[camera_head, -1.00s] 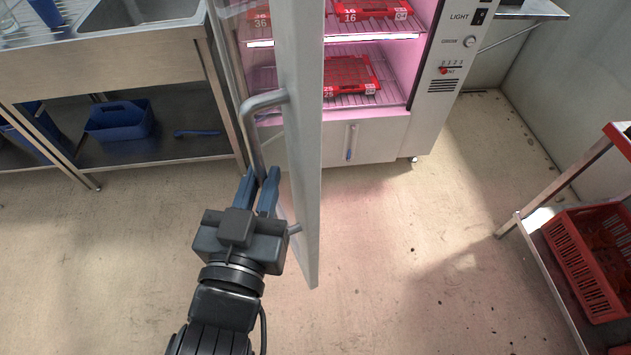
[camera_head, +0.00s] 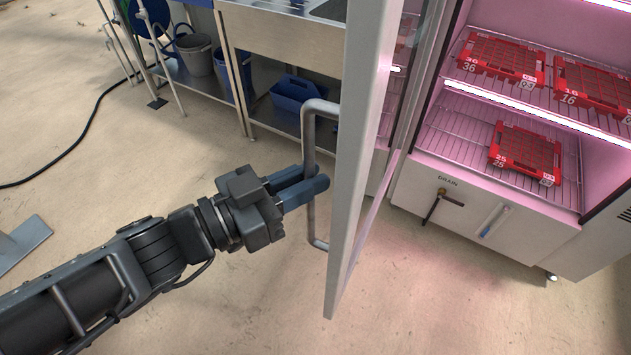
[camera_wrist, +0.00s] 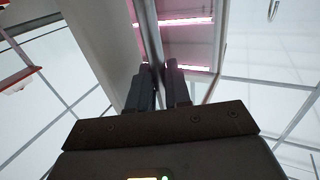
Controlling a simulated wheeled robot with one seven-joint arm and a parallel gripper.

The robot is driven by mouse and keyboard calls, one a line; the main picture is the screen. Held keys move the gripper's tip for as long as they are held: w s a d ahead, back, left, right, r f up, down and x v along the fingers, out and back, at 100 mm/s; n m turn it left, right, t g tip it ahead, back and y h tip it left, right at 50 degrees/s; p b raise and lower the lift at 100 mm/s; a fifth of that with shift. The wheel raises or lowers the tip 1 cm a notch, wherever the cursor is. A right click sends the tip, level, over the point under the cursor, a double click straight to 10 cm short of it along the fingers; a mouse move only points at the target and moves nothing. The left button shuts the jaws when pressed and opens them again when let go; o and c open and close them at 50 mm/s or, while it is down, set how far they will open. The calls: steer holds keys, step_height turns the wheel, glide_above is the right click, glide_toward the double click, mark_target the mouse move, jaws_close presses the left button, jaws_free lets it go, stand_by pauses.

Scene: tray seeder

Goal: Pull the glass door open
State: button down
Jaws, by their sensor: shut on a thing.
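The glass door (camera_head: 362,130) stands open, swung out from the lit cabinet (camera_head: 480,200), and is seen nearly edge-on in the head view. Its grey bar handle (camera_head: 310,222) is on the side facing my arm. My gripper (camera_head: 318,182) is shut on the handle's upright bar, around its middle, with the blue fingers reaching in from the left. In the wrist view, the fingers (camera_wrist: 157,82) close around the bar (camera_wrist: 151,45), and the door edge runs beside it. The exact finger contact is hidden.
Red trays (camera_head: 527,150) lie on the cabinet's wire shelves. A drain tap (camera_head: 440,200) sticks out low on the cabinet front. A steel sink table (camera_head: 270,45) with a blue caddy (camera_head: 296,94) below stands behind the door. The floor at left is mostly clear, with a black cable.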

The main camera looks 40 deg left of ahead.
steer(key=shift+w+d+r, duration=0.15)
steer(key=shift+w+r, duration=0.35)
steer(key=shift+r, duration=0.35)
steer(key=c, duration=1.5)
jaws_free()
steer(key=o, duration=0.3)
steer(key=shift+f, duration=0.25)
steer(key=shift+s, duration=0.15)
steer(key=shift+b+v, duration=0.65)
steer(key=shift+v, duration=3.15)
